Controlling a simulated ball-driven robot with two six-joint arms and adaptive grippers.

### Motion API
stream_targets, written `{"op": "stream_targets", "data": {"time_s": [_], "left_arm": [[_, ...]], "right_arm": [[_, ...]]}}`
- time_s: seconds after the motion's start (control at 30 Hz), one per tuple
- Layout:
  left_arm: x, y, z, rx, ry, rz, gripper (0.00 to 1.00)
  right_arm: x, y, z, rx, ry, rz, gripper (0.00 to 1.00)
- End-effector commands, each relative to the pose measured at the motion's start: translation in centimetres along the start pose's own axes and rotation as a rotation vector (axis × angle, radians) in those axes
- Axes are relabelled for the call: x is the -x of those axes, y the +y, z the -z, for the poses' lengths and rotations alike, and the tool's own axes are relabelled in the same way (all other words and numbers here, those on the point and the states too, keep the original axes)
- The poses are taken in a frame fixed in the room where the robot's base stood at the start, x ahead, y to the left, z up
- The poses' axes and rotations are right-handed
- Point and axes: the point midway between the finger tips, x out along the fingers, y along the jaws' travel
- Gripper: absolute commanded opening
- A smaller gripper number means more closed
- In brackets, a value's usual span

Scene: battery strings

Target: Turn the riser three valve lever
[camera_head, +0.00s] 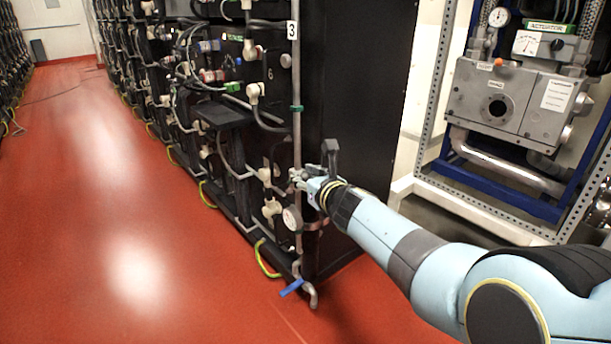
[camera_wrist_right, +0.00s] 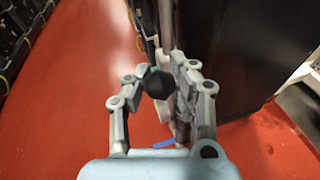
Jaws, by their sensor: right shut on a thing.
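The riser three pipe (camera_head: 297,75) runs upright along the front corner of the black rack, under a "3" tag (camera_head: 292,30). My right gripper (camera_head: 299,178) is at this pipe about halfway down, above a round gauge. In the right wrist view, my right gripper (camera_wrist_right: 165,82) is shut on a dark, rounded piece, which looks like the end of the valve lever (camera_wrist_right: 158,85). The fingers hide most of the lever and the valve body. My left gripper is not in view.
The round gauge (camera_head: 291,218) and a blue drain handle (camera_head: 291,288) sit lower on the riser. The black rack (camera_head: 365,90) stands directly behind. A steel-framed actuator unit (camera_head: 530,100) is at the right. The red aisle floor (camera_head: 110,200) is clear on the left.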

Motion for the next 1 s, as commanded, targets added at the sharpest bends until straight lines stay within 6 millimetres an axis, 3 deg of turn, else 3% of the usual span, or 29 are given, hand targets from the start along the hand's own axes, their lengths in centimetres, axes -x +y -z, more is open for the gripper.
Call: {"op": "stream_targets", "data": {"time_s": [0.27,0.3,0.53,1.0], "left_arm": [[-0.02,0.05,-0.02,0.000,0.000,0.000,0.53],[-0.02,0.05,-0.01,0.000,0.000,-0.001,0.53],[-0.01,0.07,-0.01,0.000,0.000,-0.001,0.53],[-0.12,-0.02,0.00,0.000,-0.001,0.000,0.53]], "right_arm": [[0.14,-0.10,0.53,0.001,0.008,0.002,0.00],[0.14,-0.10,0.53,0.001,0.008,0.002,0.23],[0.07,-0.05,0.26,0.001,0.004,0.001,0.53],[0.01,-0.01,0.12,0.000,-0.002,0.000,0.53]]}}
